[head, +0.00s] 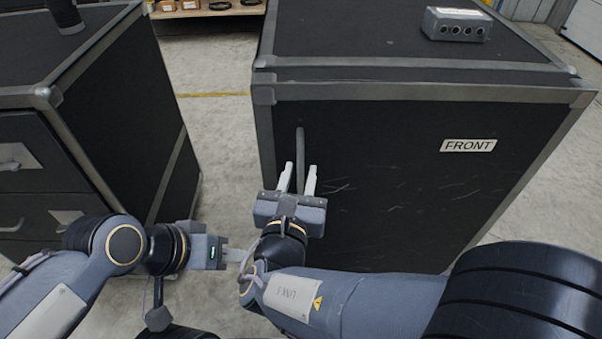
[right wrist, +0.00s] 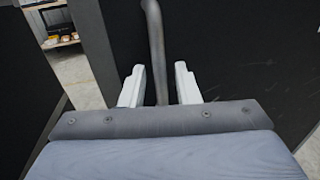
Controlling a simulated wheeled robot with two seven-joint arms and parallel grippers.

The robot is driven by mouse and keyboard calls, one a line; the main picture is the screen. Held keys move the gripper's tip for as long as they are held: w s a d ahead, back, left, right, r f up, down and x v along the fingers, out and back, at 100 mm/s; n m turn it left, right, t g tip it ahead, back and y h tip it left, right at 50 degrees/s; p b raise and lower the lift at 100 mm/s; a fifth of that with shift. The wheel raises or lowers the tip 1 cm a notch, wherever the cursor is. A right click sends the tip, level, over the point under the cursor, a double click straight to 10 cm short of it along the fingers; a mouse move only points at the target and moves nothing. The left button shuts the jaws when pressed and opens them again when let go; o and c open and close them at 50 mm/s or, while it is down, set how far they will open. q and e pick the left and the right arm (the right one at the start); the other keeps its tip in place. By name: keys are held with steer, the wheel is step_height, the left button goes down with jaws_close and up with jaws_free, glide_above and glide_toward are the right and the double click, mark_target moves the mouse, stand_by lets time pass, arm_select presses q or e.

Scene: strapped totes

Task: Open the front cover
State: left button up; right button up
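The front cover (head: 390,190) is the black front panel of the right-hand case, with a white FRONT label (head: 468,145) at its upper right. It appears closed. A grey vertical bar handle (head: 300,145) is near its left edge. My right gripper (head: 298,180) is open at the handle's lower part. In the right wrist view the handle (right wrist: 155,45) runs between the two pale, spread fingers (right wrist: 159,84), with gaps on both sides. My left gripper (head: 236,256) is low, left of the right wrist and away from the cover; its fingers are edge-on and partly hidden.
A grey box with round sockets (head: 457,24) sits on the right-hand case's top (head: 340,35). Another black case (head: 125,110) with drawers stands at the left. Bare floor (head: 215,120) lies between the cases. A shelf with small items (head: 205,10) is behind.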

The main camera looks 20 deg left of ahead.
steer(key=shift+w, duration=0.6)
steer(key=shift+c, duration=0.2)
jaws_close()
steer(key=shift+s, duration=0.15)
